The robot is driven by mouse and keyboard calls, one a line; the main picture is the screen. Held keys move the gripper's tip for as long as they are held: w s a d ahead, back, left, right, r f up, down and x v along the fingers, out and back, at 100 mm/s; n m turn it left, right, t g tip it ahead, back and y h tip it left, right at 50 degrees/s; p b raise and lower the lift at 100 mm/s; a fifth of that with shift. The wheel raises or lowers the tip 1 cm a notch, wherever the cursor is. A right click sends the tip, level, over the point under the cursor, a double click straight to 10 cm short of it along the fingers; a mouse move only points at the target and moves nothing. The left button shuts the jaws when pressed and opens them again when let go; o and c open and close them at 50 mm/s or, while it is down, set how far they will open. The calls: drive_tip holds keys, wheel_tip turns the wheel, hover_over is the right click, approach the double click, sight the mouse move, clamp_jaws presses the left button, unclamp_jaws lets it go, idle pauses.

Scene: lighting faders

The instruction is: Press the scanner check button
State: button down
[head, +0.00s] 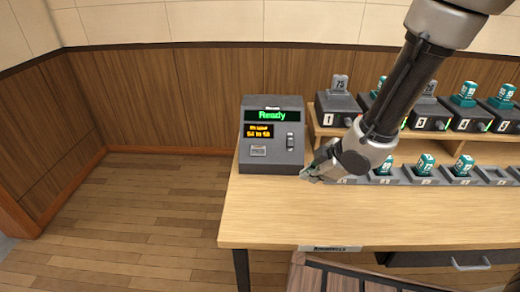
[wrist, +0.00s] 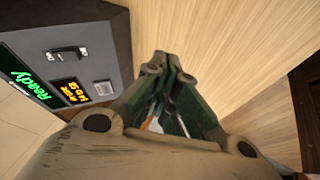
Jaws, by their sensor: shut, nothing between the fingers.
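The grey scanner console (head: 272,165) stands at the left end of the wooden counter, with a green "Ready" display (head: 272,115) and a small orange text screen (head: 258,131). A small light square button (head: 258,150) is low on its face; it also shows in the wrist view (wrist: 103,88). I cannot read its label. My gripper (head: 309,175) is shut and empty, just right of the console's lower right corner, above the counter. In the wrist view my shut fingers (wrist: 172,60) point past the console's side, apart from the button.
A raised slot or switch (head: 291,141) is on the console's right side. The counter front (head: 270,215) is clear.

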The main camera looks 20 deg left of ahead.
sight(258, 151)
drive_tip(key=w+a+r+n+t+y, duration=0.1)
drive_tip(key=a+r+n+y, duration=0.4)
drive_tip(key=a+r, duration=0.3)
drive_tip(key=shift+w+a, duration=0.25)
drive_tip(key=shift+a, duration=0.05)
drive_tip(key=shift+f, duration=0.1)
drive_tip(key=w+d+f+x, duration=0.1)
drive_tip(key=x, duration=1.1)
drive_tip(key=shift+w+f, duration=0.25)
drive_tip(key=shift+w, duration=0.25)
drive_tip(key=shift+a, duration=0.1)
